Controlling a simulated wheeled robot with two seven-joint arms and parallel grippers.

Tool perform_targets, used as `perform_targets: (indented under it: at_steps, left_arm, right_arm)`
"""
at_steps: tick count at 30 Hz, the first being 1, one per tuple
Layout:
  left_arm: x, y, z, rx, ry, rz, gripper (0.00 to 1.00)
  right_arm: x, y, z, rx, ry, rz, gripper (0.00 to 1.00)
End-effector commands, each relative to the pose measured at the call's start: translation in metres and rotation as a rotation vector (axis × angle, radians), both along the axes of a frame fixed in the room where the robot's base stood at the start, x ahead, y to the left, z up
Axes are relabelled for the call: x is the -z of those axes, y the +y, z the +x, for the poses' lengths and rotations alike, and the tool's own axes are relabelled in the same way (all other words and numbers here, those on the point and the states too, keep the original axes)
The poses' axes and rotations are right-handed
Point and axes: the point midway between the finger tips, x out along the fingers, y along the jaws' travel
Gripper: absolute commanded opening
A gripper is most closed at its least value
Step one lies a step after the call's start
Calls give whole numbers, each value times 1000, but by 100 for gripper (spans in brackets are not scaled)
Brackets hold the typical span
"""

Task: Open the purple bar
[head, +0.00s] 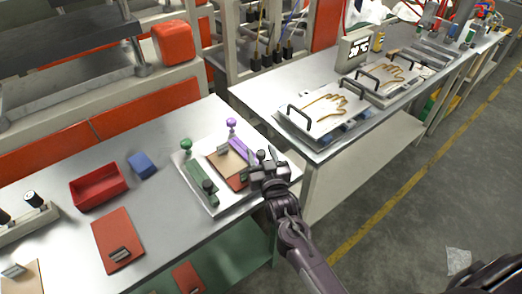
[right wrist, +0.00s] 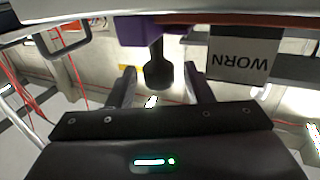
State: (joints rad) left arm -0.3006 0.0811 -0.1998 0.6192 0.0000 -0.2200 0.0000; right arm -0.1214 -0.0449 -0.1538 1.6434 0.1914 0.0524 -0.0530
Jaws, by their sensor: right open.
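The purple bar (head: 241,149) lies across the right side of a white plate (head: 222,204) on the near bench. A purple knob (head: 231,123) stands at its far end and a dark knob at its near end, beside my right gripper (head: 262,166). In the right wrist view the purple bar (right wrist: 137,30) is at the top. The dark knob (right wrist: 158,72) hangs from it between the open fingers of my right gripper (right wrist: 160,82), with gaps on both sides. My left gripper is not in view.
A green bar (head: 199,180) with a green knob lies left on the plate. A tan and red piece (head: 226,164) lies between the bars; the wrist view shows a WORN label (right wrist: 238,64). A red bin (head: 98,188) and blue block (head: 142,165) stand left. Glove plates (head: 322,125) lie on the other bench.

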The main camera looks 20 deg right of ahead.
Motion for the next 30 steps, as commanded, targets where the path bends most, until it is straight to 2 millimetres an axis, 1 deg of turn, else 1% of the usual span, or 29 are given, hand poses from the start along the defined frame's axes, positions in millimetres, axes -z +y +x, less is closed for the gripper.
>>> perform_targets:
  at_steps: [3,10,11,21,27,30]
  left_arm:
    - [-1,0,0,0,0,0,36]
    - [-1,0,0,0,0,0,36]
    - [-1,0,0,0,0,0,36]
    - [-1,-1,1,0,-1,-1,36]
    - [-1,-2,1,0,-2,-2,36]
    - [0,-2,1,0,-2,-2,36]
  right_arm:
    - [0,0,6,0,0,0,47]
    - [0,0,7,0,1,0,47]
    - [0,0,6,0,1,0,45]
    - [0,0,6,0,1,0,1]
    - [0,-2,7,0,0,-1,0]
    - [1,-11,10,1,-1,-4,0]
